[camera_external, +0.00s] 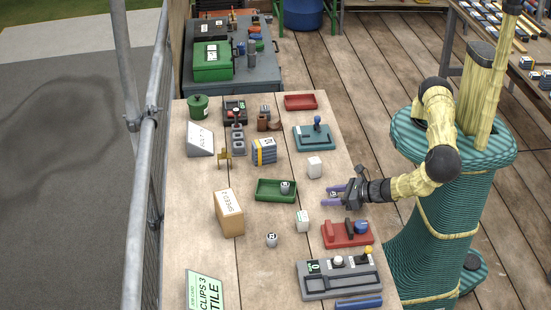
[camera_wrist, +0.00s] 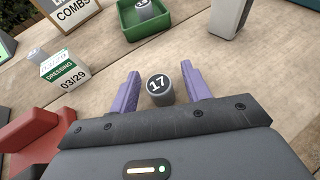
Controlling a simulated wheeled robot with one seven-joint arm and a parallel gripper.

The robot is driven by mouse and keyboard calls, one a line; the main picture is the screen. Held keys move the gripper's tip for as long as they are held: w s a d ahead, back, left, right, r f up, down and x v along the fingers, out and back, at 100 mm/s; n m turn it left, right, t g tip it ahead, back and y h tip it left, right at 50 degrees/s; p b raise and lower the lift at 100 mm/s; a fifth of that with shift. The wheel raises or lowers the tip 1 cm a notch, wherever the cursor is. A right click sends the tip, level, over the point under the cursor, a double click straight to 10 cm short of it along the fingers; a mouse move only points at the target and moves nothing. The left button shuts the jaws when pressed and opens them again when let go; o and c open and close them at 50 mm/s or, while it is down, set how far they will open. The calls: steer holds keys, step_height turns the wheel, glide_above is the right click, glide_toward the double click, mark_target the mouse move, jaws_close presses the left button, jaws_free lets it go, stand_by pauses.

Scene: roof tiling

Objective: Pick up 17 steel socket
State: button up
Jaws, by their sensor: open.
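The 17 steel socket (camera_wrist: 160,92) is a small grey cylinder with a dark top marked 17. In the wrist view it stands between the two purple fingers of my gripper (camera_wrist: 160,72), with a visible gap on each side. My gripper is open and no finger visibly touches the socket. In the external view my gripper (camera_external: 329,195) is over the right edge of the wooden table, fingers pointing left; the socket is small there and its number is unreadable.
A green tray (camera_external: 262,195) holds another socket (camera_external: 285,187). A further socket (camera_external: 271,240) stands on the table. A white box (camera_external: 302,220), a white block (camera_external: 314,167) and a red holder (camera_external: 345,239) are near my gripper. Bare table lies between the tray and my gripper.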

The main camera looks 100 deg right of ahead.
steer(key=shift+w+d+f, duration=0.1)
steer(key=shift+w+f, duration=0.05)
steer(key=shift+w, duration=0.15)
jaws_close()
stand_by(0.5)
step_height(320, 180, up, 10)
steer(key=shift+r, duration=0.1)
stand_by(0.4)
stand_by(0.5)
